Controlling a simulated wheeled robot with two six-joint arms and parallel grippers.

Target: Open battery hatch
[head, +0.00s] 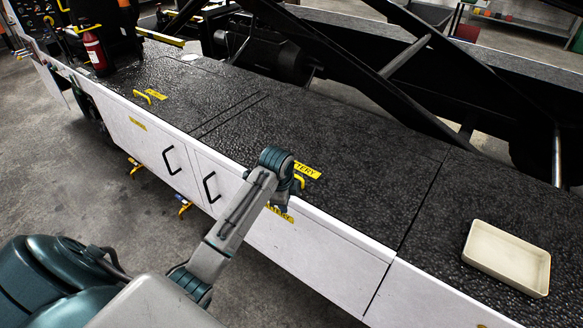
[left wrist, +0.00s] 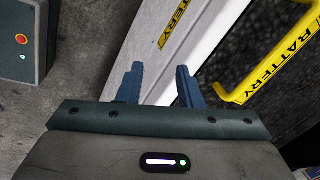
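The battery hatch (head: 350,145) is a black textured lid on the loader's top deck, lying flat and closed. In the head view my gripper partly hides this handle (head: 300,181). My left gripper (left wrist: 158,78) is open and empty, with its two blue fingers apart over the white side panel's top edge. In the left wrist view the handle lies to the right of the fingers, not between them. My right gripper is in neither view.
A cream tray (head: 506,258) sits on the deck at the right. Another yellow handle (head: 142,97) is further left. White side doors have black handles (head: 172,159). Dark diagonal beams (head: 400,70) rise behind the deck. A red extinguisher (head: 94,50) stands at upper left.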

